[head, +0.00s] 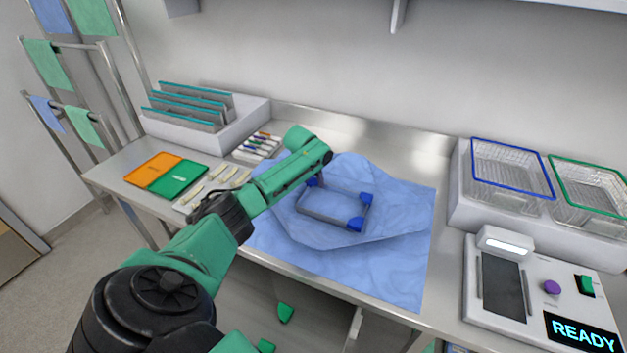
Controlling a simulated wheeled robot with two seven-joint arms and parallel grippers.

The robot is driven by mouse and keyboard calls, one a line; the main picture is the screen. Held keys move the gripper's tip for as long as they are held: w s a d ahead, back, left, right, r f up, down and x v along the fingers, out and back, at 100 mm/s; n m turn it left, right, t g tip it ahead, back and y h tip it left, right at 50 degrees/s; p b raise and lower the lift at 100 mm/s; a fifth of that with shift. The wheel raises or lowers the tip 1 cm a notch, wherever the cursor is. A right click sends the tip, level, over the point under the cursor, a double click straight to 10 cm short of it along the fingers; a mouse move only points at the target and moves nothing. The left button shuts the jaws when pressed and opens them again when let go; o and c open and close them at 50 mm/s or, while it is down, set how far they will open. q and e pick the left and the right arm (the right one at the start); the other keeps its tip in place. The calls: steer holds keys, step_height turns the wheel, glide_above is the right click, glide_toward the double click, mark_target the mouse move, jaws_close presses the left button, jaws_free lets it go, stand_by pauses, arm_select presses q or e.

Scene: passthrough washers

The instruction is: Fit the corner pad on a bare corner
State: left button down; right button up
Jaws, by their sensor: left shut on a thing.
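A grey rectangular frame (331,217) lies on a crumpled blue cloth (395,255) on the steel bench. Blue corner pads sit on its right corner (367,198) and its front corner (355,224). Its left front corner (300,209) looks bare. My left gripper (321,180) reaches down at the frame's back left corner. It is shut on a small blue piece (311,182), which looks like a corner pad. The arm partly hides this spot, so I cannot tell whether the pad touches the frame. My right gripper is not in view.
Orange (152,167) and green (178,181) mats and small light tools lie at the left, before a white rack (250,112). Wire baskets (510,172) and a device reading READY (535,290) stand at the right. The cloth's right part is clear.

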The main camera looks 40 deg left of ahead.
arm_select(q)
steer(key=shift+c, duration=1.1)
jaws_free()
steer(key=shift+r, duration=0.1)
steer(key=shift+s+r, duration=0.1)
steer(key=shift+r, duration=0.15)
steer(key=b+v, duration=0.1)
steer(key=v, duration=1.3)
steer(key=shift+b, duration=0.35)
steer(key=shift+f, duration=0.1)
